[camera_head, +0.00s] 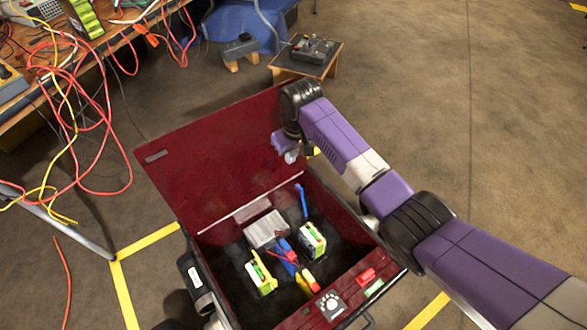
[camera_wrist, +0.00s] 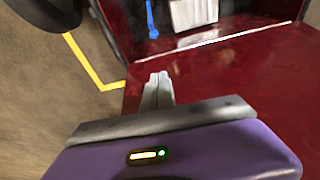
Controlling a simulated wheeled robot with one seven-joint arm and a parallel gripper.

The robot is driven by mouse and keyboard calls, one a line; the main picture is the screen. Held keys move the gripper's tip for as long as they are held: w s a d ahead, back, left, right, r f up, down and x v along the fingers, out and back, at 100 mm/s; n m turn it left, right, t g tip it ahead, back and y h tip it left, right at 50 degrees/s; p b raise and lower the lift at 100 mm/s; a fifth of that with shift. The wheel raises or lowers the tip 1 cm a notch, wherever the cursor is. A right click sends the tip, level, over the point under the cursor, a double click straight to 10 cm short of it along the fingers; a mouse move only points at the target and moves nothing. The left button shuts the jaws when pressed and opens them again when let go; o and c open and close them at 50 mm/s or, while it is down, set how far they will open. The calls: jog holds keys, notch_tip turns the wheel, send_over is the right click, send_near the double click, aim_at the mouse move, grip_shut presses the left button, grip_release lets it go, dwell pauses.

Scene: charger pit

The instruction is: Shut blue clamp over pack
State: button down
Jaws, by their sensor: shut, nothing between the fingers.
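The blue clamp (camera_head: 302,200) stands raised inside the dark red box, behind the right-hand pack. It also shows as a thin blue bar at the top of the wrist view (camera_wrist: 151,20). The right-hand pack (camera_head: 313,240), white with green and yellow, sits on the box's dark floor, and the clamp is not over it. A similar left-hand pack (camera_head: 262,279) has a yellow bar at its top. My gripper (camera_head: 290,157) is shut and empty, in front of the open lid and above and behind the clamp, apart from it. Its fingers show together in the wrist view (camera_wrist: 157,92).
The red lid (camera_head: 205,160) stands open behind the box. A grey finned block (camera_head: 266,228) and blue, red and yellow connectors (camera_head: 287,254) lie between the packs. A cable-strewn bench (camera_head: 100,40) is at left. The floor to the right is clear beyond my arm.

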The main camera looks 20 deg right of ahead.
notch_tip(320, 180, down, 10)
jog(key=w+b, duration=0.2)
jog(key=b, duration=0.3)
jog(key=shift+s+d+r, duration=0.1)
jog(key=shift+s+r, duration=0.1)
jog(key=shift+s, duration=0.5)
jog(key=shift+s+d+r, duration=0.1)
jog(key=shift+s+r, duration=0.15)
jog(key=shift+s, duration=0.5)
jog(key=shift+s+d+r, duration=0.1)
jog(key=shift+s+r, duration=0.1)
jog(key=shift+s, duration=0.5)
